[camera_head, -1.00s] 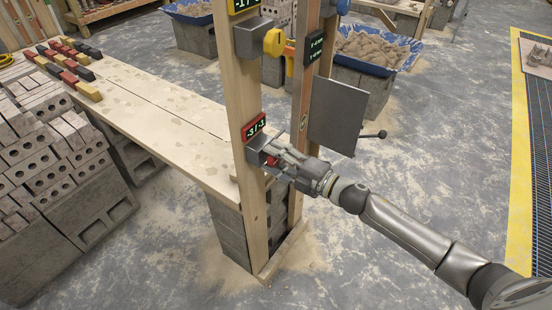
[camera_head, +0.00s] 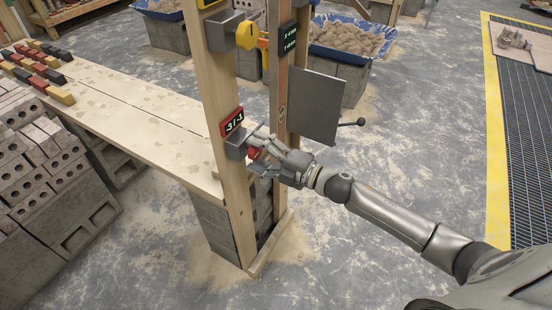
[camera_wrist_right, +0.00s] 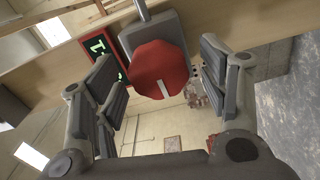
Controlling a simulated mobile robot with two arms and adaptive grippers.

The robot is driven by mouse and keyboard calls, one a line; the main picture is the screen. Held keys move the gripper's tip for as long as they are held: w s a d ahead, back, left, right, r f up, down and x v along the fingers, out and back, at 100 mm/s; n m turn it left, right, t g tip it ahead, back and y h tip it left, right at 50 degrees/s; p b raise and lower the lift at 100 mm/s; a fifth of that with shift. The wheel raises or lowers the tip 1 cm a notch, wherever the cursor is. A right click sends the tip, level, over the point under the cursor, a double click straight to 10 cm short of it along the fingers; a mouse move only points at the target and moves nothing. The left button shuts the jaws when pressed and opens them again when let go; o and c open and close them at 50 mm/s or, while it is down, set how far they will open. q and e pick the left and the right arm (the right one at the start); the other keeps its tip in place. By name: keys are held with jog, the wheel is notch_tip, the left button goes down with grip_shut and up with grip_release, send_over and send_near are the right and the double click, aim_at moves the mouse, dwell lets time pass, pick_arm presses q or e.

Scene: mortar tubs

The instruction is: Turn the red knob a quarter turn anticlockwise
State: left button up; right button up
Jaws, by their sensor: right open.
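The red knob (camera_wrist_right: 159,70) faces the right wrist camera, with a pale mark at its lower middle. It sits on a grey box (camera_wrist_right: 155,28) fixed to a wooden post (camera_head: 224,130). In the head view the red knob (camera_head: 254,153) is partly hidden by my right gripper (camera_head: 262,152). My right gripper is open, with one finger on each side of the knob; in the right wrist view (camera_wrist_right: 160,90) a gap shows beside the knob on both sides. A red-framed display (camera_head: 232,122) above the box reads about "-3 / -3". My left gripper is not in view.
A yellow knob (camera_head: 247,36) on another grey box sits higher on the same post. A grey panel (camera_head: 315,106) and a black-ended lever (camera_head: 352,123) are close behind my right gripper.

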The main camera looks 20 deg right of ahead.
jog(key=v, duration=1.1)
jog(key=shift+s, duration=0.15)
jog(key=shift+d+f, duration=0.1)
jog(key=shift+d, duration=0.1)
